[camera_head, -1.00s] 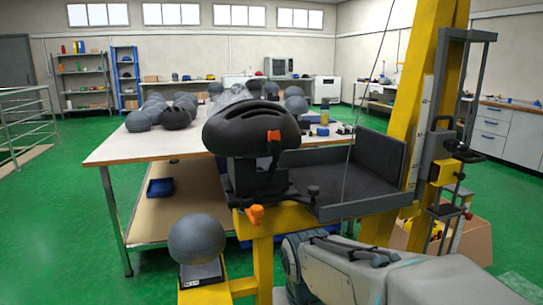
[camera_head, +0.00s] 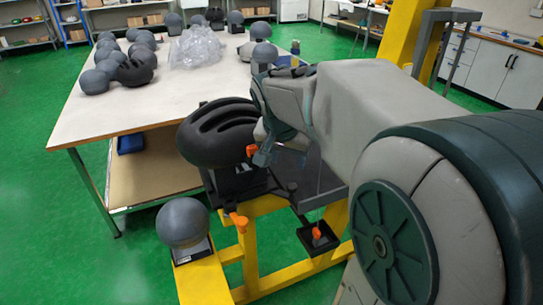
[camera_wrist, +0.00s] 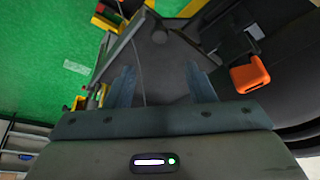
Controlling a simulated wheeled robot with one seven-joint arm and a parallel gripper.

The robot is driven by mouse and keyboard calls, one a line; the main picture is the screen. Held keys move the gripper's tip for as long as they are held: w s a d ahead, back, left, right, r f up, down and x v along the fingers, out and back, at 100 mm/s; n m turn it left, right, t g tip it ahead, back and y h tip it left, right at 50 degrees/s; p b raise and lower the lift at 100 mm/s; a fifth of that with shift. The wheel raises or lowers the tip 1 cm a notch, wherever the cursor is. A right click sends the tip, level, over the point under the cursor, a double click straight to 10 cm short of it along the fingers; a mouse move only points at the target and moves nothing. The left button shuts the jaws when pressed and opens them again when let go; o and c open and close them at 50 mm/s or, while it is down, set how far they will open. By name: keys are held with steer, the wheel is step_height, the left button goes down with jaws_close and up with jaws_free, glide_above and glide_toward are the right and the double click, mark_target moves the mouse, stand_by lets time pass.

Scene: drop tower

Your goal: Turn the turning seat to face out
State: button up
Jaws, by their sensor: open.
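The turning seat (camera_head: 240,183) is a dark mount on the yellow frame. A black vented helmet (camera_head: 212,135) sits on it. An orange handle (camera_head: 251,151) sticks out at the helmet's lower right, and an orange knob (camera_head: 239,222) is lower on the frame. My gripper (camera_head: 264,157) is beside the upper handle, partly hidden by my arm. In the wrist view my gripper (camera_wrist: 161,82) is open with nothing between the fingers. An orange handle (camera_wrist: 250,75) lies right of the right finger, outside the jaws; I cannot tell which one.
A grey ball (camera_head: 183,222) rests on a low yellow beam at front left. A table (camera_head: 105,115) with several grey balls stands behind. A yellow post (camera_head: 405,35) rises at the right. A small black tray (camera_head: 318,240) is low beneath my arm. Green floor is free at left.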

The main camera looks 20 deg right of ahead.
mark_target(292, 186)
steer(key=b+x, duration=0.1)
steer(key=x, duration=1.2)
steer(key=shift+f, duration=0.35)
jaws_close()
